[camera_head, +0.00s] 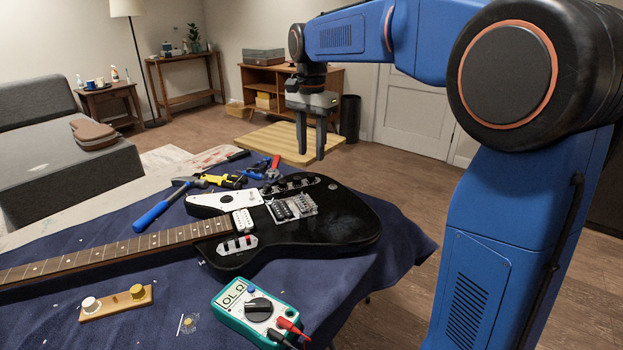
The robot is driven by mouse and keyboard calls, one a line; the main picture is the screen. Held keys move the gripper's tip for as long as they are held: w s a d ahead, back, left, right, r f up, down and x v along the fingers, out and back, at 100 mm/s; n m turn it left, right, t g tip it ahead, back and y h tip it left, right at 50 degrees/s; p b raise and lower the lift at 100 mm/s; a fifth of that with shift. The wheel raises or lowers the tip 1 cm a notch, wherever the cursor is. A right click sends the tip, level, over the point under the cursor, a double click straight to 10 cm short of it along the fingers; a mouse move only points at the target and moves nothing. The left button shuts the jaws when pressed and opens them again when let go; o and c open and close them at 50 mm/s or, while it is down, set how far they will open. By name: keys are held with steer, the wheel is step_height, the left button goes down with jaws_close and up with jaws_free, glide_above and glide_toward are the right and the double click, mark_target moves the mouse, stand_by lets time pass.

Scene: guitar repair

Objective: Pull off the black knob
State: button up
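A black electric guitar (345,222) lies on a blue cloth. A row of small dark knobs (291,183) with bright parts sits near its upper edge; they are too small to tell apart clearly.
A wooden strip (116,303) holds a white knob (90,304) and a gold knob (137,291). A green multimeter (258,309) lies in front of the guitar. A hammer (160,208), yellow-black tool (222,181) and red-handled pliers (272,167) lie behind the neck.

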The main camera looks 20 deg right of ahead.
mark_target(311, 175)
steer(key=shift+f, duration=3.45)
jaws_close()
steer(key=shift+r, duration=3)
